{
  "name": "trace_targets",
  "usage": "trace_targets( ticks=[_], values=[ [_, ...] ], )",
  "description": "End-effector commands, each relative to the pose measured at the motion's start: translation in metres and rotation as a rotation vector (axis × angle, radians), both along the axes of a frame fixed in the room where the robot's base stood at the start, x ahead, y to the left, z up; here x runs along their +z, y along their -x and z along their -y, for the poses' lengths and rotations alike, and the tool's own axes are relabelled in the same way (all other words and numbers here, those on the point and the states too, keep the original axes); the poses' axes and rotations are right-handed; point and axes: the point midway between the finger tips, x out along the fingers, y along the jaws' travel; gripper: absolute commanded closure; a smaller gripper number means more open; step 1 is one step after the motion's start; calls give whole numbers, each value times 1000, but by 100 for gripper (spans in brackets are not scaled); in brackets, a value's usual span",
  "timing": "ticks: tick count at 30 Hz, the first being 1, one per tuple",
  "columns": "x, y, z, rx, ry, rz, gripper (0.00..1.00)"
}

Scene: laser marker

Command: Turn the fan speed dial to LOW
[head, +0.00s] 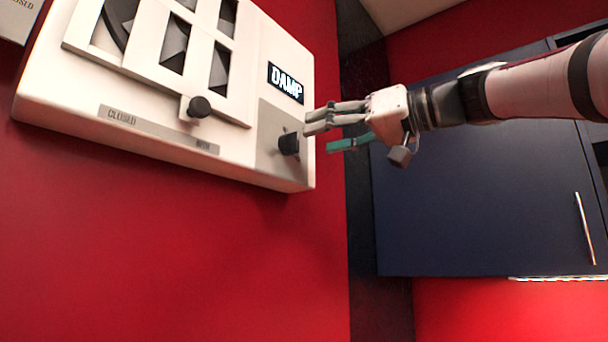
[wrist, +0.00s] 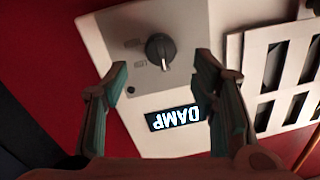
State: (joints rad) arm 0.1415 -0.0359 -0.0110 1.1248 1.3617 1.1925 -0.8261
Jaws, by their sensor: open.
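The fan speed dial is a dark round knob (head: 289,144) on a grey plate at the lower right of a white wall panel (head: 60,118). In the wrist view the dial (wrist: 160,48) shows upside down, between and beyond my fingertips, with small marks beside it that I cannot read. My gripper (head: 325,130) is just right of the dial in the head view. Its fingers are spread and nothing is between them. In the wrist view my gripper (wrist: 160,72) appears apart from the dial. A lit display (head: 286,82) near the dial reads DAMP.
A vent with a sliding shutter and a dark knob (head: 199,107) fills the panel's left part, above a strip (head: 158,130) marked CLOSED at its left end. A dark blue cabinet (head: 480,190) stands behind my arm at the right. The red wall below the panel is clear.

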Motion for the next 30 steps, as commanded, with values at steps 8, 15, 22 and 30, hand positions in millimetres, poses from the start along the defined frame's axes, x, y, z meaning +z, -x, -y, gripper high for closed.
trace_targets(
  ticks=[8,15,22,30],
  values=[
    [1,-23,-37,2,0,-2,47],
    [0,-31,-47,-1,0,-1,47],
    [0,-32,-48,-1,1,-1,47],
    [0,-31,-47,-1,0,-1,95]
  ],
)
